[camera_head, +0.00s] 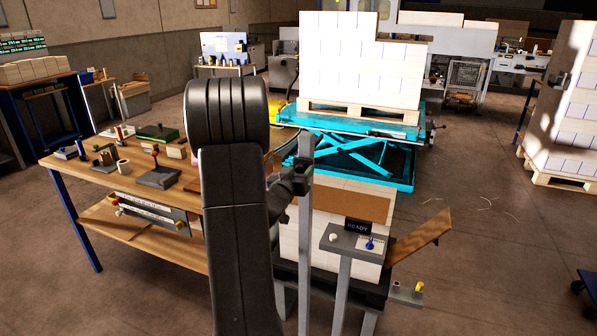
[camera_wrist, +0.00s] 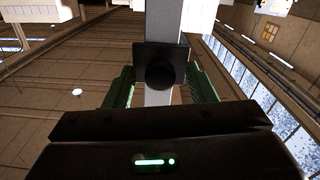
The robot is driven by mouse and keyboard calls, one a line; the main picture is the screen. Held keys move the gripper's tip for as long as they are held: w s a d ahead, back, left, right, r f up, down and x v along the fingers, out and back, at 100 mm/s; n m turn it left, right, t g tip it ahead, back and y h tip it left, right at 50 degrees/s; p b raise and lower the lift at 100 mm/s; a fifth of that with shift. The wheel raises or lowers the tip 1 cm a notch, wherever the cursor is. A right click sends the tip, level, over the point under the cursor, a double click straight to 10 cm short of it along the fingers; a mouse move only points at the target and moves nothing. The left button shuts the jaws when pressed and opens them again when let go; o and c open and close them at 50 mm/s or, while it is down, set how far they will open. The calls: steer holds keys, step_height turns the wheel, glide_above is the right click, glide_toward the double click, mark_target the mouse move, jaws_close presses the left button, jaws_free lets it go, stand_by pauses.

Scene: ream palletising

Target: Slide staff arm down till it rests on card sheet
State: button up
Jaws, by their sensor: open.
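A grey upright staff (camera_head: 305,250) stands in front of the ream stack, right of my arm. In the wrist view the staff (camera_wrist: 164,25) runs up the middle, with a dark square block and round knob (camera_wrist: 160,72) on it. My gripper (camera_wrist: 162,88) is open, its green-lit fingers on either side of the block; I cannot tell whether they touch it. In the head view my gripper (camera_head: 288,183) is by the staff's upper part, partly hidden by my arm. The brown card sheet (camera_head: 350,203) lies on the white ream stack (camera_head: 332,238), below the gripper's height. The staff arm's reach over it is unclear.
A control post with a READY display (camera_head: 358,226) stands close in front of the stack. A tilted brown board (camera_head: 420,238) sticks out at right. A wooden workbench (camera_head: 100,172) with tools is at left; a teal lift table (camera_head: 350,160) with a loaded pallet is behind.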

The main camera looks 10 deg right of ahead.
jaws_close()
step_height(320, 180, down, 28)
steer(key=b, duration=2.4)
steer(key=shift+f, duration=0.15)
jaws_free()
steer(key=v, duration=1.4)
